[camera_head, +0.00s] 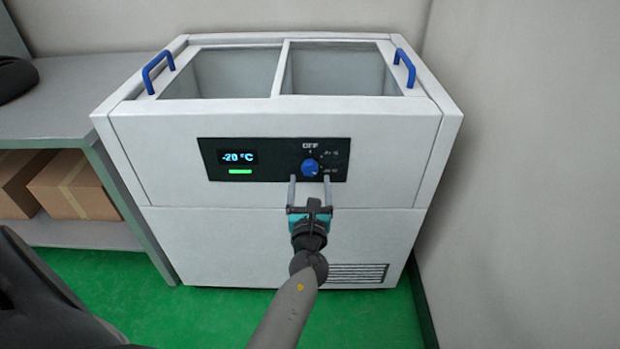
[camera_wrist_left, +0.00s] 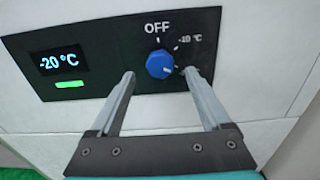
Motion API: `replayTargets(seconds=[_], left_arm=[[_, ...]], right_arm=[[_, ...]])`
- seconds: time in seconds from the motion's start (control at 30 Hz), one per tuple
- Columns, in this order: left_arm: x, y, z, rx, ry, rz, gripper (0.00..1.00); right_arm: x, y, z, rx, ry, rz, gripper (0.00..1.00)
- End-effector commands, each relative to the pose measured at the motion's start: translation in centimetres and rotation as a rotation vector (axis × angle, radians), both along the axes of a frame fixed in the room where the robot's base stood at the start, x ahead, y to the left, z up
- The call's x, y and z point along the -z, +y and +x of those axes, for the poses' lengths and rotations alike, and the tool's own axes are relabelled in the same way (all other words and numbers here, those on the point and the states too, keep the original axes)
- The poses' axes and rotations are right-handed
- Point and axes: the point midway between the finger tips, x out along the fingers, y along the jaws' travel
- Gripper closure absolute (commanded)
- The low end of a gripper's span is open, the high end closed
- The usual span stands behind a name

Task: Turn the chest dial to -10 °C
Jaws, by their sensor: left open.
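The white chest (camera_head: 165,165) has a dark control panel (camera_head: 265,174) on its front, with a blue round dial (camera_head: 310,168) at its right. The display (camera_head: 238,157) reads -20 °C, with a green bar below it. In the left wrist view the dial (camera_wrist_left: 159,64) sits under the OFF mark, with the -10 °C mark to its upper right. My left gripper (camera_head: 309,181) is open, its two fingers on either side of the dial's lower part. The left wrist view shows the fingertips (camera_wrist_left: 160,75) apart; I cannot tell whether they touch the dial. My right gripper is not in view.
The chest's top has two glazed panes (camera_head: 335,70) and blue handles (camera_head: 158,72) at both sides. A grey shelf (camera_head: 75,95) with cardboard boxes (camera_head: 75,188) stands close at the left. A pale wall (camera_head: 520,150) rises at the right. Green floor (camera_head: 370,315) shows in front.

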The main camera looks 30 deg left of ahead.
Motion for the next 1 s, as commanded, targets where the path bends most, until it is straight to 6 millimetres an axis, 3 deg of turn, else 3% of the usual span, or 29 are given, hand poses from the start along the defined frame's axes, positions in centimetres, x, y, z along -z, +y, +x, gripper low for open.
replayTargets(seconds=[0.23,0.63,1.0], left_arm=[[0.0,1.4,2.3,0.001,-0.001,-0.001,0.19],[0.0,1.7,2.7,0.001,0.000,0.000,0.19],[0.0,1.7,2.7,0.001,-0.001,-0.001,0.60]], right_arm=[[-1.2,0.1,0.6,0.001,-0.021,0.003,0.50],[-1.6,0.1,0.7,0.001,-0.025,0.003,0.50],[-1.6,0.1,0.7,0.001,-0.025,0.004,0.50]])
